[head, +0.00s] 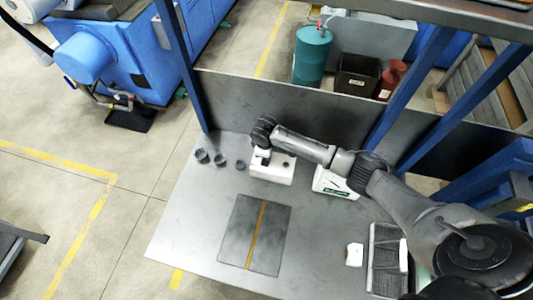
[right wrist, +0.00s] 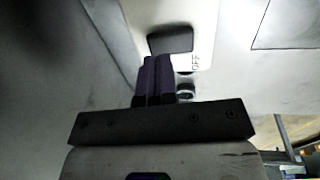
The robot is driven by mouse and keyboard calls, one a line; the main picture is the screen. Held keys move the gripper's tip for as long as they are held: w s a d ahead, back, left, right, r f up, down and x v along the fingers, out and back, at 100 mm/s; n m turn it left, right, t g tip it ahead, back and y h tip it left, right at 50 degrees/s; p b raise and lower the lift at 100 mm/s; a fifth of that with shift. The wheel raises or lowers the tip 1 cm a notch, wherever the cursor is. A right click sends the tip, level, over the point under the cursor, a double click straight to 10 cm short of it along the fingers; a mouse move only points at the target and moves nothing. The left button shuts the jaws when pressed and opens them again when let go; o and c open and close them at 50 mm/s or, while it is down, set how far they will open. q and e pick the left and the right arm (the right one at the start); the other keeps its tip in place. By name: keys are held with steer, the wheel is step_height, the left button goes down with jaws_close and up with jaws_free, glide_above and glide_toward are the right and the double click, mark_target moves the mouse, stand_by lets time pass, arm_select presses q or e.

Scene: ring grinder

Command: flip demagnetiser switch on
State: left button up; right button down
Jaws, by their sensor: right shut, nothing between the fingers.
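The demagnetiser looks to be the white box (head: 277,172) at the back of the steel table. My right gripper (head: 262,152) is over its left end, with the arm reaching in from the right. In the right wrist view, a black switch (right wrist: 172,38) sits on a pale face marked "OFF". My right gripper's fingers (right wrist: 154,62) are shut with nothing between them, and their tips overlap the switch's lower left edge. I cannot tell whether they touch it or which way it is set. My left gripper is not in view.
A white box with a green label (head: 332,184) stands to the right, beneath my arm. Several small dark cups (head: 219,159) are to the left. A dark plate with a yellow stripe (head: 236,232) lies in front. A rack (head: 386,262) and white block (head: 354,254) are at front right.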

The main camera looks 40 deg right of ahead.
steer(key=shift+w+d+f, duration=0.1)
steer(key=shift+d+f, duration=0.05)
steer(key=shift+f, duration=1)
steer(key=shift+f, duration=0.1)
steer(key=shift+w+d+f+y, duration=0.1)
steer(key=shift+f+y, duration=0.05)
steer(key=shift+y, duration=0.15)
